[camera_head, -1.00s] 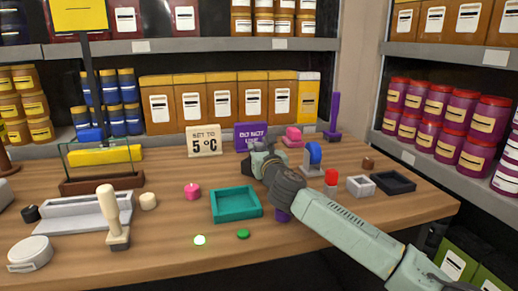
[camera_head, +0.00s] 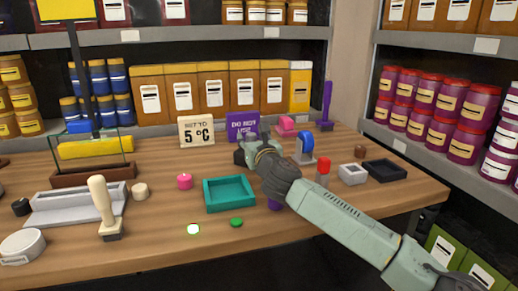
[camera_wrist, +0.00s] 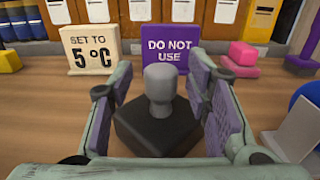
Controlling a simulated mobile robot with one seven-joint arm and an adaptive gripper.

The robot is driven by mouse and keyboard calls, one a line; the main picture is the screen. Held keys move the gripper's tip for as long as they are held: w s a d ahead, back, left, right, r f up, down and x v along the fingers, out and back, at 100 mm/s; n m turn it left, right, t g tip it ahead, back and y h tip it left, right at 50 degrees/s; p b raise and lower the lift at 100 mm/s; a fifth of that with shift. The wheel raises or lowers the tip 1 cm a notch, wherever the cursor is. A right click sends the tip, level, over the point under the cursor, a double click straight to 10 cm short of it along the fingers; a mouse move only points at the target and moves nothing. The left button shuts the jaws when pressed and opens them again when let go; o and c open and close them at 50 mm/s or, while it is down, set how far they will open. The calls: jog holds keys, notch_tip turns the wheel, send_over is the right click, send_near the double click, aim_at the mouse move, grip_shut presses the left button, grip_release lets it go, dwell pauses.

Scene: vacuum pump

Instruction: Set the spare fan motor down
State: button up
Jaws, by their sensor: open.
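A dark square base with a grey rounded post on top, which I take to be the spare fan motor (camera_wrist: 160,92), stands upright between my fingers in the wrist view. It appears to rest on the wooden bench (camera_wrist: 40,103), in front of the purple "DO NOT USE" sign (camera_wrist: 167,47). My gripper (camera_wrist: 160,78) is open, with one finger on each side of the post and a gap to it on both sides. In the head view my gripper (camera_head: 255,148) is low over the bench and largely hides the motor.
The "SET TO 5 °C" sign (camera_head: 196,131) stands to the left. A teal tray (camera_head: 229,208) is nearer the front. A blue round piece on a stand (camera_head: 305,147), a red-topped piece (camera_head: 322,173), a white tray (camera_head: 352,174) and a black tray (camera_head: 385,169) lie to the right.

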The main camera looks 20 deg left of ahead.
jog(key=b+v, duration=0.1)
jog(key=v, duration=0.4)
jog(key=b+v, duration=0.1)
jog(key=v, duration=0.4)
jog(key=shift+w+d+f+b, duration=0.1)
jog(key=shift+f+b, duration=0.15)
jog(key=shift+b, duration=0.15)
jog(key=shift+s+d+r, duration=0.15)
jog(key=shift+s, duration=0.15)
